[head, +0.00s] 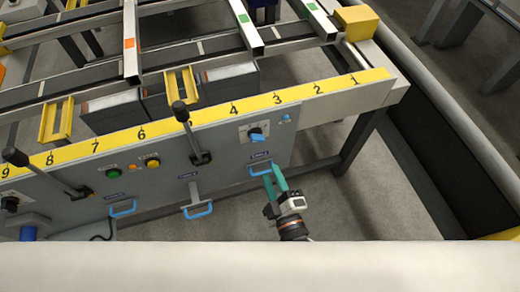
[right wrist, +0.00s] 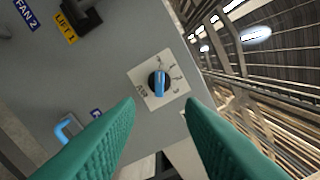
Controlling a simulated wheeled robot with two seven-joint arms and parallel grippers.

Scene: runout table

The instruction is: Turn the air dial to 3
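The air dial (head: 257,134) is a blue knob on a white square plate at the right end of the grey panel. It also shows in the right wrist view (right wrist: 159,83), where the blue bar stands nearly upright in the picture. The plate reads AIR at one corner; its small digits are hard to read, so I cannot tell the setting. My right gripper (head: 274,180) has teal fingers and is below the dial in the head view. In the right wrist view its fingers (right wrist: 160,103) are open and empty, apart from the dial, which appears centred beyond them. My left gripper is out of view.
Black levers (head: 191,130), green (head: 114,173) and orange buttons (head: 153,164) are further left. A yellow numbered strip (head: 277,96) runs above. Open floor lies right of the panel.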

